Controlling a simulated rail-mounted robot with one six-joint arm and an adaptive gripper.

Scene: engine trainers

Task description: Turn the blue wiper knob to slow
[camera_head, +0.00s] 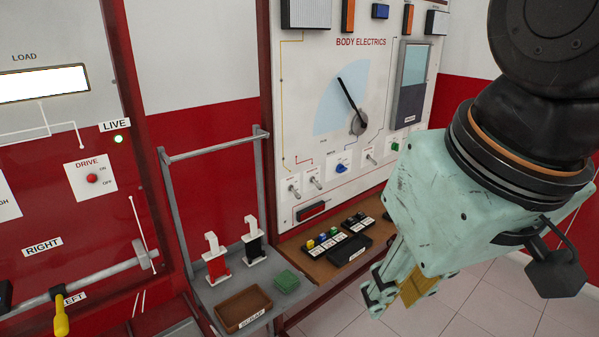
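The blue wiper knob (341,168) sits low on the white Body Electrics panel (318,95), between the small toggle switches. Its small labels are too small to read, so its setting cannot be told. My gripper (385,300) hangs at the right, in front of and below the panel, pointing down and left. It is apart from the knob. Its fingers are partly hidden by its own pale green body, and whether they are open or shut is unclear.
Toggle switches (294,190) flank the knob; a large gauge pointer (350,98) is above. A brown shelf (290,246) with fuse blocks (330,240) juts out below. Open floor lies lower right.

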